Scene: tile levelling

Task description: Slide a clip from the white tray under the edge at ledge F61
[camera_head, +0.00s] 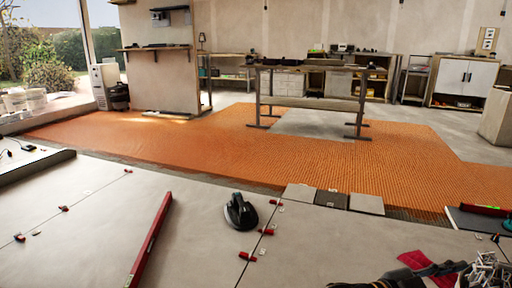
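Many pale clips (486,270) lie heaped at the bottom right corner; the white tray under them cannot be made out. Large grey tiles (90,235) fill the foreground, with small red wedges (247,257) and small white clips (262,251) along their joints. No label shows which edge is ledge F61. A dark jointed shape (405,280) at the bottom edge, left of the clip heap, seems to be my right gripper; it is cut off and its fingers are unclear. My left gripper is not in view.
A long red level (150,240) and a black suction lifter (241,212) lie on the tiles. A red cloth-like piece (414,259) is near the clips. Small grey tiles (300,193) border the orange matting (200,150). A metal-framed bench (310,103) stands behind.

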